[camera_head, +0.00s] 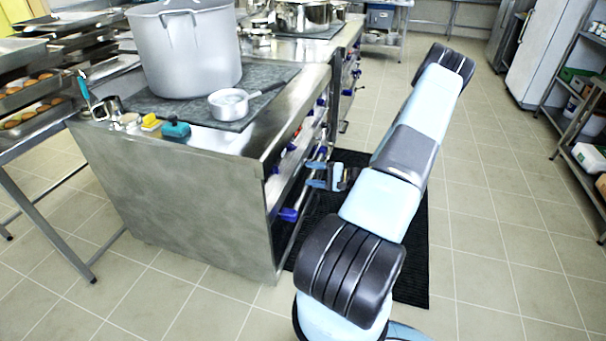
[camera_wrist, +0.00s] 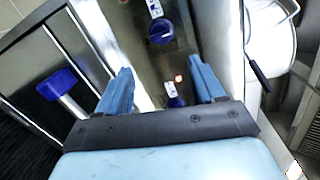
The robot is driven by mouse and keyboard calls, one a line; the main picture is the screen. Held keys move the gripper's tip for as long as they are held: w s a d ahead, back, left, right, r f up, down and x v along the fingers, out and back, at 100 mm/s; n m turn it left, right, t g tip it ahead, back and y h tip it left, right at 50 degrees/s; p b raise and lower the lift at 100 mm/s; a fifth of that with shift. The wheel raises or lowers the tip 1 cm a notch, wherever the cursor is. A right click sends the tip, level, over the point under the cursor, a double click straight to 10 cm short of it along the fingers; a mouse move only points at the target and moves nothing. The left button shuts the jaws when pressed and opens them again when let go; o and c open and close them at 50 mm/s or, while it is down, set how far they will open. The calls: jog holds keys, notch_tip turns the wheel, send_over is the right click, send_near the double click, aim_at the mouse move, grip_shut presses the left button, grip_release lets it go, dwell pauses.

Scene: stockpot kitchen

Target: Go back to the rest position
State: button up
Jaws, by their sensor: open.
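My gripper (camera_head: 318,175) is at the front of the steel stove, near its blue knobs and rail. In the wrist view my gripper (camera_wrist: 161,86) shows two blue fingers spread apart with nothing held between them. Beyond the fingers are the stove's front panel and a blue knob (camera_wrist: 161,31). Whether a finger touches the stove is hard to tell. My arm reaches out to the right of the stove and bends back toward its front.
The steel stove (camera_head: 180,190) bears a large stockpot (camera_head: 188,55) and a small saucepan (camera_head: 229,103). Racks with trays (camera_head: 30,110) stand at the left, a shelf (camera_head: 570,150) at the right. A black mat (camera_head: 413,270) lies along the stove front. The tiled floor at right is clear.

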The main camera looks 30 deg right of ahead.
jog(key=shift+s+d, duration=0.25)
jog(key=shift+s, duration=0.05)
dwell(0.4)
jog(key=s+a+r+n+g+h, duration=0.2)
jog(key=a+r+n+g, duration=0.35)
jog(key=a+r, duration=0.65)
jog(key=s+a+r+n+g+h, duration=0.3)
jog(key=a+r+g, duration=0.45)
jog(key=r, duration=0.85)
jog(key=s+a+r+n+t+h, duration=0.1)
jog(key=s+a+r+t+h, duration=0.1)
jog(key=s+r, duration=0.6)
jog(key=s+a+r+n+t+h, duration=0.2)
jog(key=s+a+r+t+h, duration=0.1)
jog(key=s+a+r, duration=0.4)
jog(key=shift+s+r+t+h, duration=0.3)
jog(key=shift+s+r+h, duration=0.7)
jog(key=shift+s, duration=0.95)
jog(key=shift+r, duration=0.15)
